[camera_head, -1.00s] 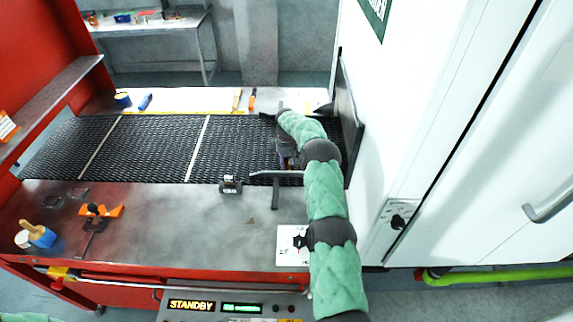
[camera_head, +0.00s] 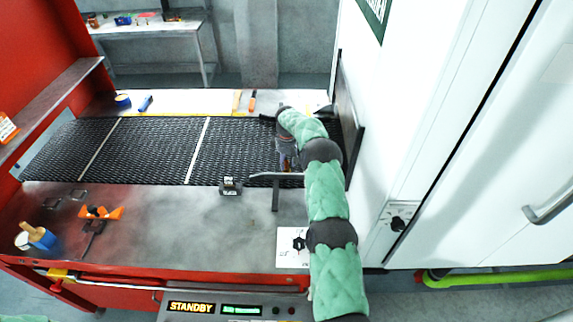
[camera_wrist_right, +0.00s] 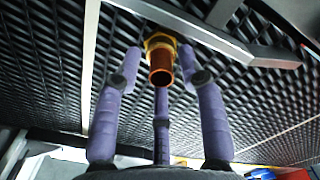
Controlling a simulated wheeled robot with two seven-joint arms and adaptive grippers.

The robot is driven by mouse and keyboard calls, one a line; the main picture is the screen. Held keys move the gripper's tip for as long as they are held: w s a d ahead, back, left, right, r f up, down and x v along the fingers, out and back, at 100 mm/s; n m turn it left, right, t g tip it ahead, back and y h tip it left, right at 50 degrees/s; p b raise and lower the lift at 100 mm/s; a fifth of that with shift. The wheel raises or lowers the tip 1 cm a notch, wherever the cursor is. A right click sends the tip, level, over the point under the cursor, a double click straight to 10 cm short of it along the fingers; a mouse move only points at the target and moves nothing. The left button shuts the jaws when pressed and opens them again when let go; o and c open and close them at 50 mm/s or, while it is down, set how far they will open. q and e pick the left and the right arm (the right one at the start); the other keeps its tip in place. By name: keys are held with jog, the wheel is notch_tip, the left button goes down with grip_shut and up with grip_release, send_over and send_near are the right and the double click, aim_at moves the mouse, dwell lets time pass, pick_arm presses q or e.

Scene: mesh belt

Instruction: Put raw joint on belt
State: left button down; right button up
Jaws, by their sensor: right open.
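The raw joint, a copper-coloured tube with a brass hex collar (camera_wrist_right: 160,62), shows in the right wrist view against the black mesh belt (camera_wrist_right: 60,60). It stands out between my right gripper's purple fingers (camera_wrist_right: 160,75), which are spread on both sides with gaps, and a third finger is below it. In the head view the belt (camera_head: 155,150) runs across the bench, and my right gripper (camera_head: 286,158) is low over its right part. The joint cannot be made out in the head view. My left gripper is not in view.
A grey metal bar (camera_head: 275,177) on a post stands close by my right gripper, in front of the belt. A dark panel (camera_head: 350,120) and white cabinet (camera_head: 450,110) bound the right side. The belt's middle and left are clear.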

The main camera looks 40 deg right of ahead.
aim_at(287, 162)
notch_tip(287, 162, up, 10)
jog(key=shift+r, duration=0.25)
